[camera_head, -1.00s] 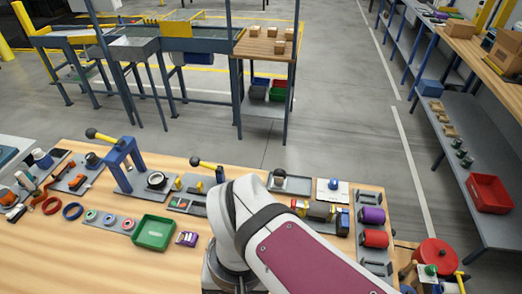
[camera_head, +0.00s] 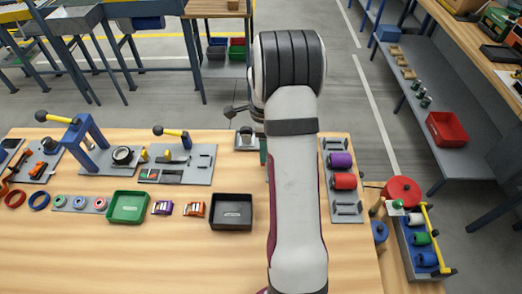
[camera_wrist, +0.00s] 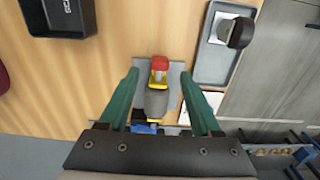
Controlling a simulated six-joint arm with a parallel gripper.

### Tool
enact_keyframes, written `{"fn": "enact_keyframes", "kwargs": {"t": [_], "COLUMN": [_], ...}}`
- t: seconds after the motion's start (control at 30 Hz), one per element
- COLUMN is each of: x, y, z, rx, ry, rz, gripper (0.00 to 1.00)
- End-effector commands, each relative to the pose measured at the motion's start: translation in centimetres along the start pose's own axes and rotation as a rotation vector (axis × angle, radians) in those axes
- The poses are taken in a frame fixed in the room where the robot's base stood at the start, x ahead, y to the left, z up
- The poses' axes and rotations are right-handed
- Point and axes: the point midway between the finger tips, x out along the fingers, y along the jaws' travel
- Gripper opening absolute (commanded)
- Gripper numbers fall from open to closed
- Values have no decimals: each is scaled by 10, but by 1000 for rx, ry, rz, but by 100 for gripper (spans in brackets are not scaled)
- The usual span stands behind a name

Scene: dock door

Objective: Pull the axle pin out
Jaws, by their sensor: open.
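In the wrist view, a grey cylinder (camera_wrist: 156,101) with a yellow part and a red end (camera_wrist: 159,64) lies on a grey plate (camera_wrist: 146,68), with a blue part near my palm. I cannot tell for certain which part is the axle pin. My gripper (camera_wrist: 159,76) is open, with one green finger on each side of the cylinder. There is a visible gap to each finger, and the height above it is unclear. My palm hides the near end of the assembly. In the head view my arm hides this assembly and my gripper.
A black tray (camera_wrist: 84,28) is at upper left in the wrist view. A grey plate with a black knob (camera_wrist: 238,34) and a white card (camera_wrist: 211,102) are close on the right. In the head view, a rack with purple (camera_head: 340,160) and red spools stands right of my arm.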

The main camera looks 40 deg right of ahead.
Motion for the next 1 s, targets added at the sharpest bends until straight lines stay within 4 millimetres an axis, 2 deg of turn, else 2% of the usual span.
{"fn": "enact_keyframes", "kwargs": {"t": [0.1,0.2,0.53,0.9,1.0], "x": [22,32,37,36,36], "y": [1,0,0,0,0], "z": [0,0,0,0,0], "rx": [0,-1,-1,-1,-1], "ry": [0,0,-1,-1,-1], "rz": [3,1,-1,0,0], "gripper": [65,65,65,0,0]}}
